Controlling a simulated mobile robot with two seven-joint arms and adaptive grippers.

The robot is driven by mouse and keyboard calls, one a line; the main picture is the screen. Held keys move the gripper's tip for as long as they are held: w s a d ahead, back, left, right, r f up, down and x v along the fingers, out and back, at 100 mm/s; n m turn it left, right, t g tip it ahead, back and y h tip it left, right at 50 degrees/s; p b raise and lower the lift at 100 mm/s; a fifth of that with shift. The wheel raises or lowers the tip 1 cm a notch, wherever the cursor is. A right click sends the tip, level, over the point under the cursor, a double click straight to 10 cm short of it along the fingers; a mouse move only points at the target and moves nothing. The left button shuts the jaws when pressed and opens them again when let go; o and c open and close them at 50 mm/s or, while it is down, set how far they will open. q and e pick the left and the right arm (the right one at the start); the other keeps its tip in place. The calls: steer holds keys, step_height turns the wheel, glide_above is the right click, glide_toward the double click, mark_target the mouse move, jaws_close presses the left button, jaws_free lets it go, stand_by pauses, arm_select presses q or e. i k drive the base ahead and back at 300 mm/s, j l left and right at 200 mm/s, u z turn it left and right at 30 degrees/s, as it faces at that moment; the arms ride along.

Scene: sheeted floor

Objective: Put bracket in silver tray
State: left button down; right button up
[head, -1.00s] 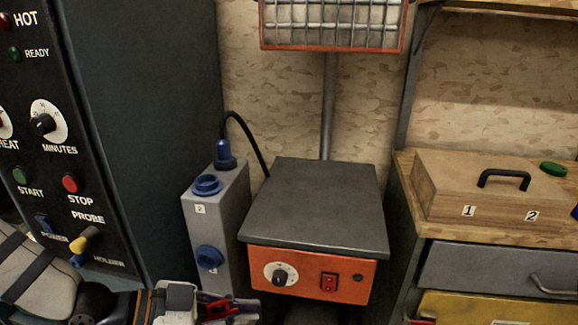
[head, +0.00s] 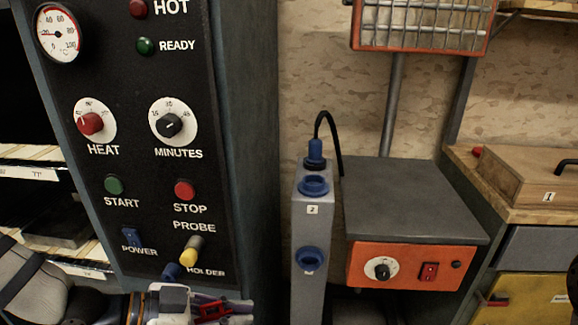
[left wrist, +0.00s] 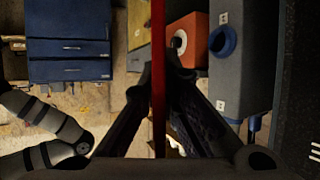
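My left gripper (head: 215,309) is at the bottom of the head view, in front of the black control panel. In the left wrist view its two dark fingers (left wrist: 160,75) come together on a thin red part (left wrist: 158,110), seen edge-on as a long bar. The red part (head: 212,311) also shows at the fingertips in the head view, with a dark opening. It appears to be the bracket, though its full shape is hidden. I see no silver tray in either view. My right gripper is not visible.
The black control panel (head: 140,75) stands close at left. A grey socket box (head: 312,235) and an orange heater unit with a grey top plate (head: 410,205) stand right of it. A wooden bench (head: 490,195) with a wooden box is far right. Shelves are far left.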

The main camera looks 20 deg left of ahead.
mark_target(69, 229)
steer(key=j, duration=0.45)
steer(key=k+j, duration=0.15)
steer(key=j, duration=0.3)
steer(key=j+z, duration=0.1)
steer(key=j, duration=0.35)
steer(key=k+j, duration=0.1)
steer(key=j, duration=1.45)
steer(key=k+z, duration=0.05)
